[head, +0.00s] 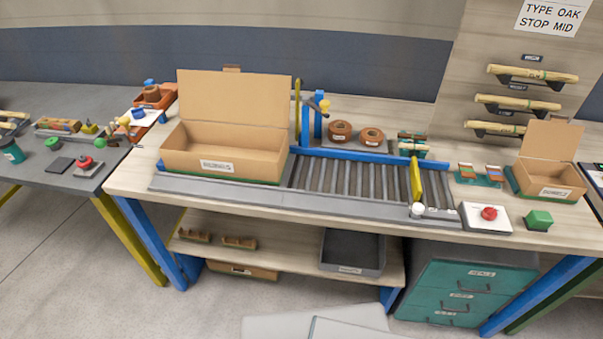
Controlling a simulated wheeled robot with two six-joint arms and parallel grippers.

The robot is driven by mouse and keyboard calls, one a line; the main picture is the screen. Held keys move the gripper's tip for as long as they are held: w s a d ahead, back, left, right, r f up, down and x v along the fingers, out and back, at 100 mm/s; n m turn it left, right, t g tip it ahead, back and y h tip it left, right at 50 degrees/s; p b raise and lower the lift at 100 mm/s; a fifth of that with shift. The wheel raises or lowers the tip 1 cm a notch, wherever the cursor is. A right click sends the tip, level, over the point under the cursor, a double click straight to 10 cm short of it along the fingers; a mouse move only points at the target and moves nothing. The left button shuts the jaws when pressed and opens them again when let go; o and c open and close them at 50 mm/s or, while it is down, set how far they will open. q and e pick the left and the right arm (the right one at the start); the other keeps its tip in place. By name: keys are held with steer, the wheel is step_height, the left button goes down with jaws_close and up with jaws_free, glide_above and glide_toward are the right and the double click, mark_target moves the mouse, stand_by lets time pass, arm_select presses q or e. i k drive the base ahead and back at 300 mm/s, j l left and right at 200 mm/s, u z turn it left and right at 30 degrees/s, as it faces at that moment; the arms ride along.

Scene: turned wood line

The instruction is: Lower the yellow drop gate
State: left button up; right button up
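Two yellow parts show on the roller conveyor (345,178), and I cannot tell for sure which one is the drop gate. A yellow bar (416,180) spans the rollers near the right end, with a white round knob (418,210) at its front end. A thin yellow upright piece (297,98) stands behind the large open carton, beside a blue post (318,120) that carries a yellow-tipped handle (324,104). Neither of my grippers is in view.
The large open carton (222,158) stands on the conveyor's left part. A red button box (487,216) and green block (538,220) sit right of the conveyor. A small open carton (551,178) stands at the right.

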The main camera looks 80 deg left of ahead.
mark_target(300, 82)
steer(key=u, duration=2.75)
steer(key=j+z, duration=0.3)
steer(key=z, duration=0.2)
steer(key=i+j+z, duration=0.1)
steer(key=j+z, duration=0.2)
steer(key=z, duration=0.15)
steer(key=j+z, duration=0.1)
steer(key=j, duration=0.35)
steer(key=k+j+z, duration=0.1)
steer(key=j, duration=0.35)
steer(key=j+z, duration=0.1)
steer(key=j, duration=0.4)
steer(key=k+j+z, duration=0.1)
steer(key=j, duration=0.3)
steer(key=k+j, duration=0.05)
